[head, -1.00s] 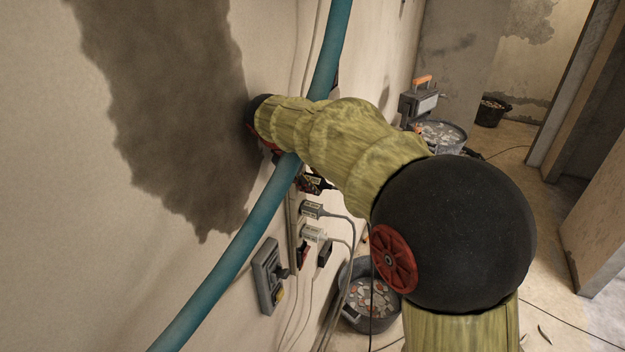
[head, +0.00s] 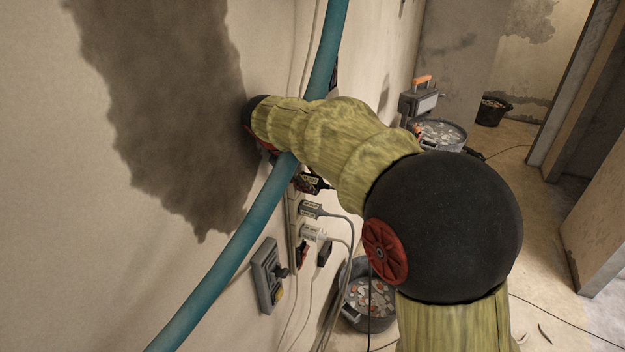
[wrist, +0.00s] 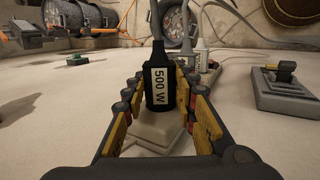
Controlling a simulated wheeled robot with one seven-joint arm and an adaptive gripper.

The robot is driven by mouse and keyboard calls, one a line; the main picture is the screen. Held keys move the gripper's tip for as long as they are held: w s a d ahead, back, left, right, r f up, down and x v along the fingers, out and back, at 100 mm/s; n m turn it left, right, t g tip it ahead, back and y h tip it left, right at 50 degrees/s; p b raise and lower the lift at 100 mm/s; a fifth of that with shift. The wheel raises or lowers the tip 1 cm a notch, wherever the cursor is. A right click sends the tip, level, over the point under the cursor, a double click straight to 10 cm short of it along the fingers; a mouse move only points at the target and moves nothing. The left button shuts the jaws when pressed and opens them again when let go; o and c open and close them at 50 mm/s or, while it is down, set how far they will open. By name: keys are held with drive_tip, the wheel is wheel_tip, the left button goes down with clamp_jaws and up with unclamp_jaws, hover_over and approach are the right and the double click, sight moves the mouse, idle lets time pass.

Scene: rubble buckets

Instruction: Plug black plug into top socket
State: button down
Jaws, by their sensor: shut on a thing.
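The black plug (wrist: 158,80), labelled "500 W", stands between the two yellow-and-black fingers of my gripper (wrist: 158,88) in the wrist view. My gripper is shut on it. The pale end of the socket strip (wrist: 158,132) shows just below the plug. Whether the plug touches it or sits in the top socket, I cannot tell. In the head view, the strip (head: 293,222) is mounted upright on the wall, and my gripper (head: 313,183) shows partly at its upper end, behind the blue hose and my arm. The plug is not clear there.
A grey plug (head: 311,210) and a white plug (head: 313,233) occupy lower sockets. A switch box (head: 268,275) is on the wall to the left. The blue hose (head: 245,215) crosses in front of the wall. A rubble bucket (head: 368,300) stands below, among hanging cables.

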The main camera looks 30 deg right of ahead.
drive_tip(key=shift+w+a+r, duration=0.1)
drive_tip(key=shift+w+r, duration=0.05)
drive_tip(key=shift+r, duration=0.1)
drive_tip(key=c, duration=1.3)
unclamp_jaws()
drive_tip(key=shift+c, duration=0.2)
drive_tip(key=shift+r, duration=0.1)
